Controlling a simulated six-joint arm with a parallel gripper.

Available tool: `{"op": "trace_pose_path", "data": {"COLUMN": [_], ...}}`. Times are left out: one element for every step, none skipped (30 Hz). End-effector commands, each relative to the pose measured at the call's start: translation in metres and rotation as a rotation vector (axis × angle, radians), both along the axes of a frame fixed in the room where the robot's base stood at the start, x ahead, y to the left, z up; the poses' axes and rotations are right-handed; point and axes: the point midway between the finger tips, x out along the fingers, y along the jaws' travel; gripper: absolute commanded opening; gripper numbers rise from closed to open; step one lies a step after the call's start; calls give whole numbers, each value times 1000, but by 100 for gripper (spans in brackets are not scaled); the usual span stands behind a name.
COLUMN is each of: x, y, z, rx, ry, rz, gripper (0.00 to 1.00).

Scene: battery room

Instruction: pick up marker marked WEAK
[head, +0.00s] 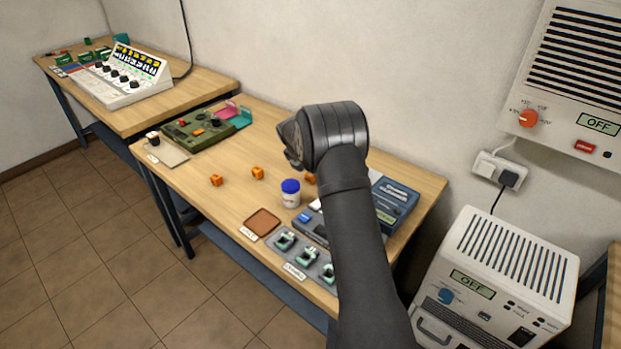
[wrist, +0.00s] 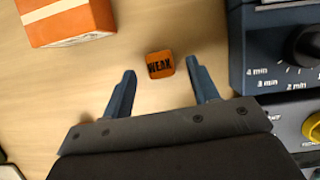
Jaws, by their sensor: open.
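The marker marked WEAK (wrist: 160,63) is a small orange block with dark lettering on its top, lying on the wooden bench top in the wrist view. My gripper (wrist: 161,70) is open, with one blue finger on each side of the marker and visible gaps to it; it holds nothing. In the head view, my arm hides the fingers. Orange blocks stand there at the left (head: 216,180), in the middle (head: 257,173) and partly behind my arm (head: 310,178). Their lettering is too small to read there.
In the wrist view, a larger orange box with a pale stripe (wrist: 68,20) lies upper left and a navy dial unit (wrist: 265,60) stands close right. In the head view, a blue-lidded jar (head: 290,194), brown tray (head: 262,223) and green device (head: 200,130) share the bench.

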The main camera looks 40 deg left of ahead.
Motion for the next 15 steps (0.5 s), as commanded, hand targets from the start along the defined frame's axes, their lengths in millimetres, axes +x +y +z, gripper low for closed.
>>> {"op": "trace_pose_path", "data": {"x": [5,7,9,11,12,13,13,14,14,13,13,13,13,13,13], "y": [0,0,0,1,1,1,1,1,1,1,1,1,1,1,1], "z": [-8,-12,-18,-22,-25,-27,-28,-28,-28,-28,-28,-28,-28,-28,-28], "rx": [-2,-2,-1,0,1,1,2,2,2,2,2,2,2,2,2], "ry": [2,1,1,0,0,-1,-1,-2,-2,-2,-2,-2,-2,-2,-2], "rz": [-2,-1,0,0,0,0,1,1,1,1,1,1,1,1,1], "gripper": [55,55,55,55,55,55,55,55,55,55,55,55,53,47,39]}}
